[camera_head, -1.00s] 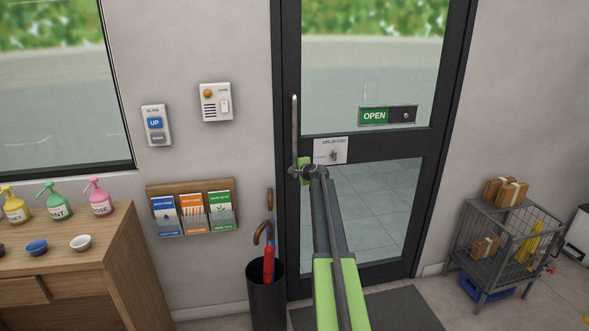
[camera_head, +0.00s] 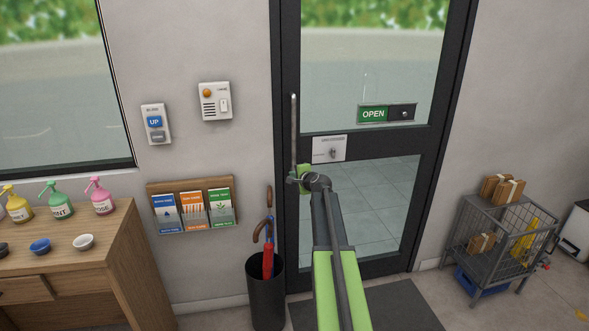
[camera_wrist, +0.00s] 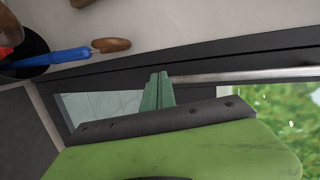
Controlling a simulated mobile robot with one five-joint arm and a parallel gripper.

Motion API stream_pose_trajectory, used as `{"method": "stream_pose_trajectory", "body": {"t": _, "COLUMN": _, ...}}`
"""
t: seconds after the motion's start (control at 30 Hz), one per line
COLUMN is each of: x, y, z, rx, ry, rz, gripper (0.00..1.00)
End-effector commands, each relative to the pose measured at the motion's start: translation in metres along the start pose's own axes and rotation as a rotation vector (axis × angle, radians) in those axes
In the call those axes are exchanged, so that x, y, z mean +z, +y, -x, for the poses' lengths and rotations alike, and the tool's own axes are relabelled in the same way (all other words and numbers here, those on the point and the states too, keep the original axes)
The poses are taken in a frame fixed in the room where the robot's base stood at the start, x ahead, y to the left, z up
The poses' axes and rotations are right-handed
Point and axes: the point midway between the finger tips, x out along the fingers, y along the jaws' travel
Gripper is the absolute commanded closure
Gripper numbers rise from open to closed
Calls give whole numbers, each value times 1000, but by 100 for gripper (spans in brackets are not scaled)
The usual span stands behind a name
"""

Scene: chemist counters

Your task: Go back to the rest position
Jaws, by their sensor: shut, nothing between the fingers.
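My gripper (camera_head: 296,173) is in front of the glass door, near the lower end of its vertical handle (camera_head: 294,125). In the wrist view the green fingers of my gripper (camera_wrist: 158,90) are together with nothing between them. The handle (camera_wrist: 240,75) runs off to the right of the fingertips there. I cannot tell whether the fingers touch it. My arm reaches up from the bottom of the head view. The door (camera_head: 385,200) looks closed, with a lock plate (camera_head: 329,149) and a green OPEN sign (camera_head: 373,114).
A black umbrella stand (camera_head: 265,295) stands left of the door. A wire cart (camera_head: 490,240) with boxes is at the right. A dark mat (camera_head: 400,305) lies before the door.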

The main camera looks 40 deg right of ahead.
Motion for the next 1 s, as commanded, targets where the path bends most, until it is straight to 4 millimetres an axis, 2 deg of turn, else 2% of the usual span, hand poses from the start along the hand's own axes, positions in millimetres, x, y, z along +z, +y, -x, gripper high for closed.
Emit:
{"method": "stream_pose_trajectory", "body": {"t": 0.1, "x": 4, "y": 0, "z": 12, "rx": 0, "ry": 0, "rz": 0, "gripper": 100}}
{"method": "stream_pose_trajectory", "body": {"t": 0.47, "x": 6, "y": 1, "z": 12, "rx": 1, "ry": -1, "rz": 1, "gripper": 100}}
{"method": "stream_pose_trajectory", "body": {"t": 0.57, "x": 32, "y": -1, "z": 4, "rx": 1, "ry": -29, "rz": 10, "gripper": 100}}
{"method": "stream_pose_trajectory", "body": {"t": 0.67, "x": 96, "y": -5, "z": -10, "rx": 2, "ry": -96, "rz": 34, "gripper": 100}}
{"method": "stream_pose_trajectory", "body": {"t": 0.7, "x": 131, "y": -5, "z": -11, "rx": 3, "ry": -131, "rz": 47, "gripper": 100}}
{"method": "stream_pose_trajectory", "body": {"t": 0.77, "x": 186, "y": -1, "z": -8, "rx": 12, "ry": -181, "rz": 86, "gripper": 100}}
{"method": "stream_pose_trajectory", "body": {"t": 0.8, "x": 220, "y": 5, "z": -3, "rx": 28, "ry": -218, "rz": 121, "gripper": 100}}
{"method": "stream_pose_trajectory", "body": {"t": 0.87, "x": 270, "y": 19, "z": 8, "rx": 61, "ry": -278, "rz": 187, "gripper": 100}}
{"method": "stream_pose_trajectory", "body": {"t": 0.9, "x": 303, "y": 30, "z": 18, "rx": 87, "ry": -321, "rz": 242, "gripper": 100}}
{"method": "stream_pose_trajectory", "body": {"t": 1.0, "x": 375, "y": 68, "z": 51, "rx": 170, "ry": -435, "rz": 414, "gripper": 100}}
